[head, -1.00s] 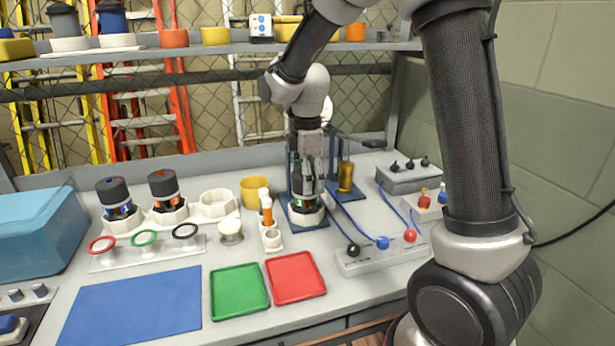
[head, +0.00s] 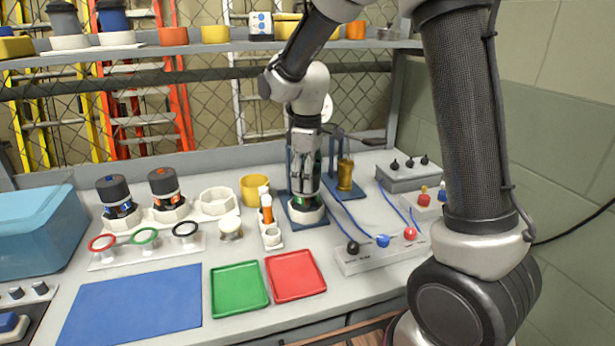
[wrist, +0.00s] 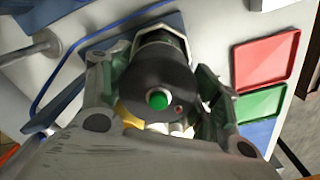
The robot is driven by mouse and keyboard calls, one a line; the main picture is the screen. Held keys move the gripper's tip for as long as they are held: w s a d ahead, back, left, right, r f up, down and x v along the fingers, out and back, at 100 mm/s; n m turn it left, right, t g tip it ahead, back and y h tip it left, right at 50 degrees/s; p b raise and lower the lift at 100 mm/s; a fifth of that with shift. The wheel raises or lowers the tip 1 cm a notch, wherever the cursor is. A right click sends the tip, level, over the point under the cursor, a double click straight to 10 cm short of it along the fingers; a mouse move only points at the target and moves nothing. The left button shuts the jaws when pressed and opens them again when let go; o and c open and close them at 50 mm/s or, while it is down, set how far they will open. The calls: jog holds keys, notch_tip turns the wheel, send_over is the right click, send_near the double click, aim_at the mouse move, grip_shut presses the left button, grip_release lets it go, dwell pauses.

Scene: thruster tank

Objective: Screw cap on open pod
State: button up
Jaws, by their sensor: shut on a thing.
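My gripper (head: 304,180) is upright over the blue stand (head: 295,213) at the back of the bench. In the wrist view its fingers (wrist: 160,98) are on both sides of a dark round cap (wrist: 150,70) with a green centre and a small red dot. It is shut on this cap. The pod below is mostly hidden by the cap and fingers. A white holder (head: 306,215) shows at its foot on the stand. I cannot tell how far the cap is seated on the pod.
Two capped pods, one blue-marked (head: 118,200) and one orange-marked (head: 168,190), stand left beside an empty white holder (head: 217,203). A yellow cup (head: 255,190) and a brass cylinder (head: 345,175) stand near my gripper. Green (head: 239,288) and red (head: 295,275) trays lie in front.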

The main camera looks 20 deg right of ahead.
jog(key=m, duration=0.5)
jog(key=shift+w+m, duration=0.1)
jog(key=shift+m, duration=0.2)
jog(key=m, duration=0.4)
jog(key=shift+m, duration=0.4)
jog(key=o, duration=1)
jog(key=shift+d, duration=0.1)
jog(key=shift+o, duration=0.2)
